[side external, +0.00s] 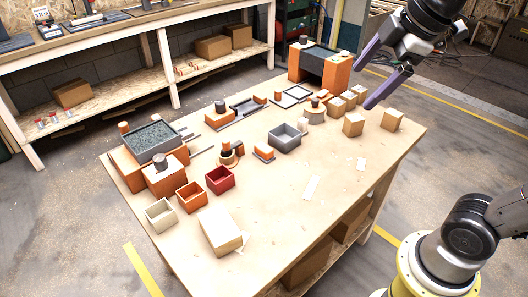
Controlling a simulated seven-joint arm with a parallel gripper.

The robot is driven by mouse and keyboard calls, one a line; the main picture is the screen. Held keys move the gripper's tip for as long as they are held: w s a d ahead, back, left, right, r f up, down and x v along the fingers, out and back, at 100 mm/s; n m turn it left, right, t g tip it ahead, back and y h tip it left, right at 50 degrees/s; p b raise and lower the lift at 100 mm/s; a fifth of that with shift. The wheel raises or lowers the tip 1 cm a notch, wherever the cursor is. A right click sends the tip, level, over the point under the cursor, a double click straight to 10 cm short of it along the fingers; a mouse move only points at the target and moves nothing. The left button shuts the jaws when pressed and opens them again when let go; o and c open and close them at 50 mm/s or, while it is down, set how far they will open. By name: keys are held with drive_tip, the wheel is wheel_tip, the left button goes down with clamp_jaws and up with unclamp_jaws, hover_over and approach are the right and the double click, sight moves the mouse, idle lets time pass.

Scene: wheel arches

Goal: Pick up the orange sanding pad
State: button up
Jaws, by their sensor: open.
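A small orange block with a grey base (264,152) lies near the middle of the table, left of the grey open box; it looks like the sanding pad, but it is too small to be certain. Another small orange block (277,96) stands farther back. My gripper (363,87) is at the upper right, above the table's far right part. Its two purple fingers are apart with nothing between them. It is well away from the orange block, up and to the right.
A grey open box (285,138) stands mid-table. Wheel arch pieces stand at the left (129,166) and back (336,72). Open bins, cream (161,216), orange (190,197) and red (220,180), line the left front. Several cardboard boxes (353,124) stand at right. The table's right front is mostly clear.

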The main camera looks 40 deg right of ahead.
drive_tip(key=w+n+g, duration=0.1)
drive_tip(key=w+n, duration=0.3)
drive_tip(key=w, duration=0.7)
drive_tip(key=n+g, duration=0.3)
drive_tip(key=n, duration=0.1)
hover_over(264, 146)
wheel_tip(264, 146, down, 15)
drive_tip(key=shift+m+g, duration=0.3)
drive_tip(key=shift+g, duration=0.4)
drive_tip(key=f, duration=1.4)
drive_tip(key=shift+d+f, duration=0.3)
drive_tip(key=shift+d, duration=0.1)
drive_tip(key=shift+a+f, duration=0.25)
drive_tip(key=shift+f, duration=1.3)
drive_tip(key=shift+a+f, duration=0.2)
drive_tip(key=shift+f, duration=1.3)
drive_tip(key=c, duration=1.2)
drive_tip(key=shift+r, duration=0.1)
drive_tip(key=shift+c, duration=0.2)
